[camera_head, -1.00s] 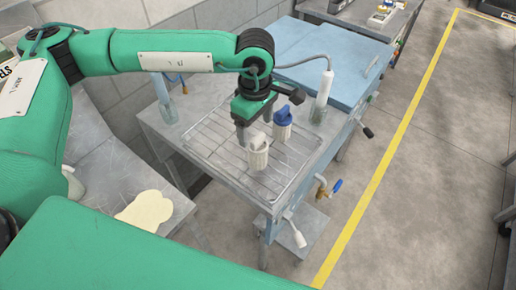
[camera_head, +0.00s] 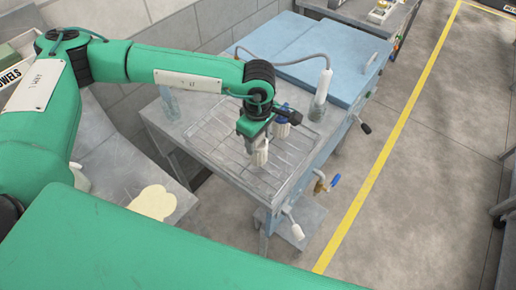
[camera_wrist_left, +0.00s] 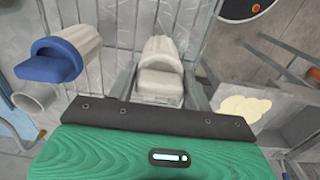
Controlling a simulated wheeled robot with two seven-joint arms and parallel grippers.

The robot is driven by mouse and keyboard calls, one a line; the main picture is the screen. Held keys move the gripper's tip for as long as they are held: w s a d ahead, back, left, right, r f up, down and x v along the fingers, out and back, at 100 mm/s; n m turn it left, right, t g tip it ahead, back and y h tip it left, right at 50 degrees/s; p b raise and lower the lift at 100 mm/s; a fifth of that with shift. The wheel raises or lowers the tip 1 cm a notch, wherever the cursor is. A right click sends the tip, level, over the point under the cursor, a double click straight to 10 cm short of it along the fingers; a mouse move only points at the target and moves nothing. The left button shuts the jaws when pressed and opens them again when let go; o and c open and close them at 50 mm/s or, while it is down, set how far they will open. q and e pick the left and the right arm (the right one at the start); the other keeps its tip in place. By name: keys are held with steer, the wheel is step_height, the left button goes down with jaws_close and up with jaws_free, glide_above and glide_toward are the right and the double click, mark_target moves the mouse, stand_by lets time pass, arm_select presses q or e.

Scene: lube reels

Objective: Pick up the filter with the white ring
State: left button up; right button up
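The filter with the white ring (camera_head: 261,157) stands on the wire rack of the metal table, its upper part hidden by my left gripper (camera_head: 257,143). In the left wrist view the white-topped filter (camera_wrist_left: 160,66) lies between the two fingers, with thin gaps beside it. The left gripper is open and over the filter's top, and I see no clear grip. A second filter with a blue ring (camera_head: 283,118) stands just behind the gripper; it shows at the left of the wrist view (camera_wrist_left: 52,60). My right gripper is not in view.
The wire rack (camera_head: 225,150) has bare room left and front of the filters. A blue lid (camera_head: 335,60) covers the back. Valves with handles (camera_head: 327,183) stick out from the right edge.

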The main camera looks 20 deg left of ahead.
arm_select(q)
steer(key=c, duration=0.6)
steer(key=shift+r, duration=0.1)
